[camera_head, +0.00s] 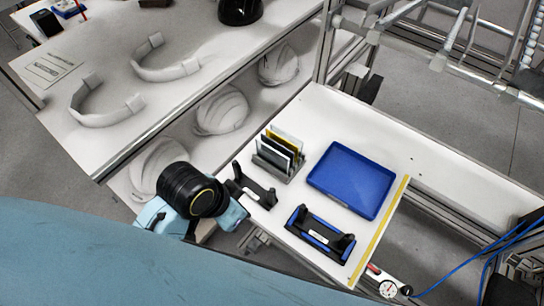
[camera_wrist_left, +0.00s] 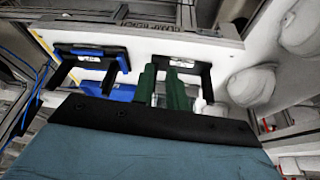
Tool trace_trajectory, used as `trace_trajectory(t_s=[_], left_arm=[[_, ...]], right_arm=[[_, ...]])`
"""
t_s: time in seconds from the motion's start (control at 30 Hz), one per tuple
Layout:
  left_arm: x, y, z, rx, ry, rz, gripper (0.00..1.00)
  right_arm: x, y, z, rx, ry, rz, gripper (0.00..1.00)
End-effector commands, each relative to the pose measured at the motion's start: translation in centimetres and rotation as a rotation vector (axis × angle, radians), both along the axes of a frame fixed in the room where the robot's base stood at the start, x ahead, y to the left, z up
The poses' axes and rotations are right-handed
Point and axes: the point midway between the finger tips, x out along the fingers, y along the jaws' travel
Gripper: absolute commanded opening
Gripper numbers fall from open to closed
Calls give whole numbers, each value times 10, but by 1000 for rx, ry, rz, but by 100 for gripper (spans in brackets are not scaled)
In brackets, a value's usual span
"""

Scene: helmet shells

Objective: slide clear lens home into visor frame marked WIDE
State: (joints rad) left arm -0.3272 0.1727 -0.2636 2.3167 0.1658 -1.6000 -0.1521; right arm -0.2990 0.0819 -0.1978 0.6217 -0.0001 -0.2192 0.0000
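Two visor frames lie on the small white table. One is black with blue parts (camera_head: 320,232); the other is all black (camera_head: 262,190), nearer my arm. Each bears a small white label too small to read, so I cannot tell which is WIDE. A grey rack (camera_head: 274,161) behind them holds several upright panels, dark, pale and yellow (camera_head: 287,138); I cannot tell which is the clear lens. In the left wrist view my left gripper (camera_wrist_left: 162,75) has green fingers apart, with nothing visible between them, in front of the black frame (camera_wrist_left: 190,68). My right gripper is not in view.
An empty blue tray (camera_head: 352,180) lies right of the rack, near a yellow strip (camera_head: 379,232) at the table edge. White helmet shells (camera_head: 222,110) sit on the shelf to the left. A metal frame (camera_head: 455,62) stands behind.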

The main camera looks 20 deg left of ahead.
Motion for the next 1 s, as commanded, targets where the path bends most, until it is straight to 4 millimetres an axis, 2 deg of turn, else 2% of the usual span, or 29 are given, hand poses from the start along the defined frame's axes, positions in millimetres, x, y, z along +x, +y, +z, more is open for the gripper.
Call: trace_trajectory(t_s=[0.3,0.4,0.5,0.7,0.8,1.0], left_arm=[[55,-57,27,14,-53,-464,15],[77,-72,36,54,-59,-662,15],[99,-78,47,115,-52,-859,15],[143,-65,76,257,5,-1174,15],[162,-51,92,313,44,-1274,15],[184,-30,116,371,100,-1377,15]], right_arm=[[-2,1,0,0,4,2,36],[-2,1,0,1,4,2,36],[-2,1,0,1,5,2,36],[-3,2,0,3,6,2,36],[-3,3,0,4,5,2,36],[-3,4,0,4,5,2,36]])
